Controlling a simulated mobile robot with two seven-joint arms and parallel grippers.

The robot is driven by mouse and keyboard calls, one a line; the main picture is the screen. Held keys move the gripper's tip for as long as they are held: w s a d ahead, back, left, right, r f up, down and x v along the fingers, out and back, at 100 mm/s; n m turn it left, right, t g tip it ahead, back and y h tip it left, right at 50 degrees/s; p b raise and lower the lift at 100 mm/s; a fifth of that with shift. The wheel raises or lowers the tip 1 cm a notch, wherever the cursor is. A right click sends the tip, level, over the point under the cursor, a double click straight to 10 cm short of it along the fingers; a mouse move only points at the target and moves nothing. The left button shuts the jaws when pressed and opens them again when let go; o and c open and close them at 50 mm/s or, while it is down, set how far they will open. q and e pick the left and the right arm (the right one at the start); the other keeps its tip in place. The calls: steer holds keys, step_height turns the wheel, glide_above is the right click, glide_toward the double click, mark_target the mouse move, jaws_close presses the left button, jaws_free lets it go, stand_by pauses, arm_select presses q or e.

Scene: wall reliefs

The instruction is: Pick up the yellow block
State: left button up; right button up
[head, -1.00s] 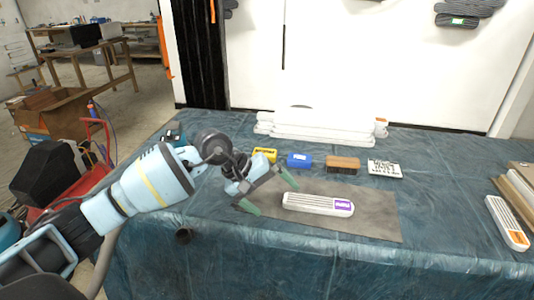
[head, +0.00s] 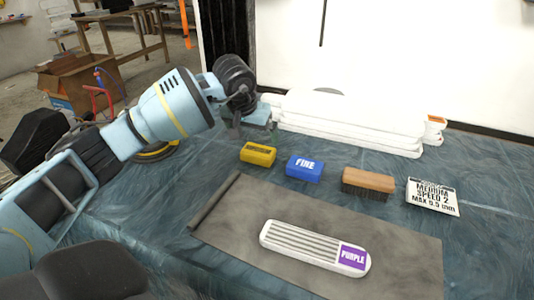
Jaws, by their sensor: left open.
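The yellow block (head: 258,154) lies on the blue-covered table, at the left end of a row of small items. My left gripper (head: 255,130) is open and appears just above and behind the block in the picture, apart from it. Nothing shows between the fingers. My right gripper is not in view.
A blue block (head: 304,167), a brown brush (head: 368,183) and a white label card (head: 433,196) continue the row. A grey mat (head: 225,222) in front bears a white, purple-labelled sanding strip (head: 315,248).

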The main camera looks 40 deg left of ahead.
mark_target(258, 150)
arm_select(q)
steer(key=shift+s, duration=0.1)
steer(key=shift+f, duration=0.15)
steer(key=shift+x, duration=0.9)
steer(key=shift+d+f, duration=0.1)
steer(key=shift+f, duration=0.4)
steer(key=x, duration=0.3)
steer(key=shift+d+f, duration=0.2)
steer(key=shift+f, duration=0.05)
steer(key=shift+w+a+f, duration=0.1)
steer(key=shift+w+f, duration=0.25)
steer(key=shift+f, duration=0.15)
steer(key=c, duration=0.8)
steer(key=shift+c, duration=0.4)
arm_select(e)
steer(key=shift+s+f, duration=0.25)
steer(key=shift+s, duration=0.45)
arm_select(q)
steer(key=shift+r, duration=0.2)
